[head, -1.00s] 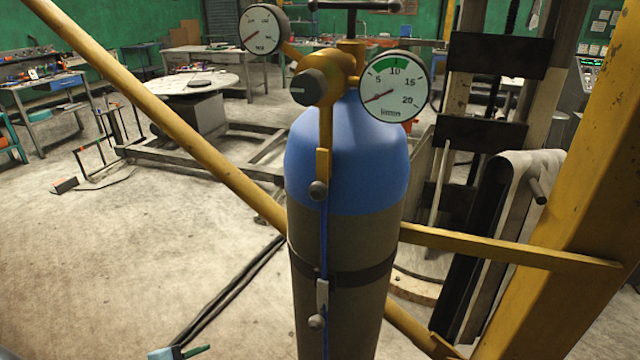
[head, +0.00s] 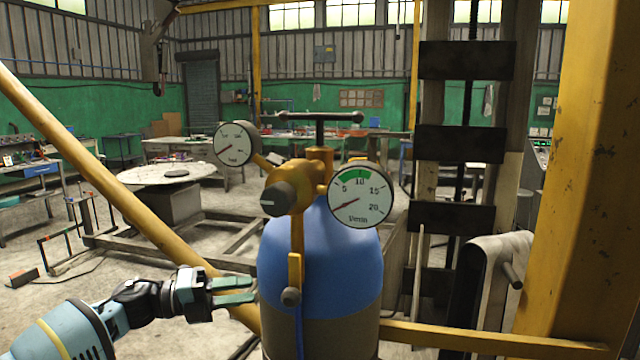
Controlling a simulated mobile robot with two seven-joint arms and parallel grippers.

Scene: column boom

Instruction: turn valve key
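The valve key (head: 321,117) is a dark T-shaped bar on top of the brass valve (head: 320,154) of a blue and grey gas cylinder (head: 320,245). A regulator with a dark knob (head: 277,198) and two round gauges, left (head: 236,144) and right (head: 360,195), sits at the cylinder's neck. My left gripper (head: 252,290) is left of the cylinder's blue shoulder, below the regulator and well below the key. Its two greenish fingers are apart with nothing seen between them. My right gripper is not in view.
A yellow diagonal bar (head: 95,152) passes left of the cylinder, and a yellow horizontal bar (head: 450,337) lies at its lower right. A thick yellow post (head: 575,180) stands at the right. A round table (head: 160,174) is behind. The space left of the key looks open.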

